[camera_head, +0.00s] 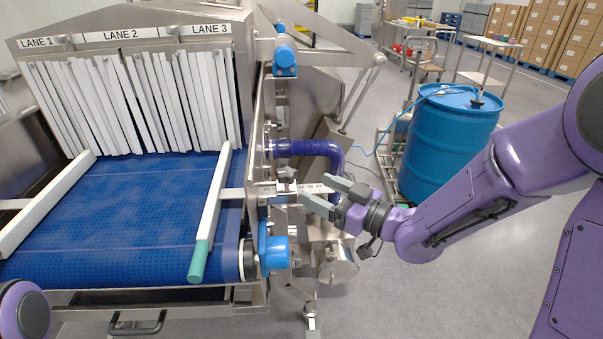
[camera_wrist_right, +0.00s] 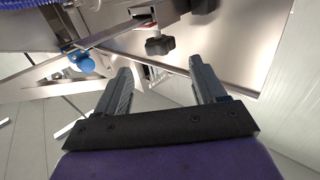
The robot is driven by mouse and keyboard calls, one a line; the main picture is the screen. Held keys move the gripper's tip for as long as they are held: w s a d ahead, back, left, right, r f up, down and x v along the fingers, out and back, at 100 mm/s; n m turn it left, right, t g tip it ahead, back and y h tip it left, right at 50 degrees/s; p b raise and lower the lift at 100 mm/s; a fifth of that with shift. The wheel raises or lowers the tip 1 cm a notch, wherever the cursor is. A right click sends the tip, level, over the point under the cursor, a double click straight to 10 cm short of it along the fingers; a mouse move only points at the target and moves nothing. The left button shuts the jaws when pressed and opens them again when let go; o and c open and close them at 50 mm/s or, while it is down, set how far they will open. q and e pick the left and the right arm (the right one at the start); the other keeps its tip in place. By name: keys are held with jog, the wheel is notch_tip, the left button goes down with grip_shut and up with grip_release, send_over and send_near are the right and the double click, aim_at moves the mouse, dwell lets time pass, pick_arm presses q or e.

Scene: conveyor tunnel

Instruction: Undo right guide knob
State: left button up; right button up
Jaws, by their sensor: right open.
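The right guide knob (camera_head: 287,174) is a dark lobed knob on the metal bracket (camera_head: 270,190) beside the belt's right edge. In the right wrist view the black knob (camera_wrist_right: 160,45) sits beyond the fingertips, roughly centred between them and apart from them. My right gripper (camera_head: 313,188) reaches in from the right, just right of the knob. Its two grey fingers are spread with nothing between them, and they also show in the wrist view (camera_wrist_right: 160,68). The right guide rail (camera_head: 211,210) is white with a green end and lies over the blue belt. My left gripper is out of view.
The blue belt (camera_head: 120,210) runs under white strip curtains (camera_head: 120,100). A purple hose (camera_head: 310,148) bends behind my right gripper. A blue motor part (camera_head: 272,250) sits below the bracket. A blue drum (camera_head: 445,145) stands behind my right arm.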

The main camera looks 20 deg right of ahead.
aim_at(294, 178)
jog(key=p+x, duration=0.2)
jog(key=x, duration=0.7)
jog(key=shift+w+a+r+p, duration=0.1)
jog(key=shift+w+p, duration=0.2)
jog(key=shift+p, duration=0.1)
jog(key=shift+w+a, duration=0.2)
jog(key=c, duration=1)
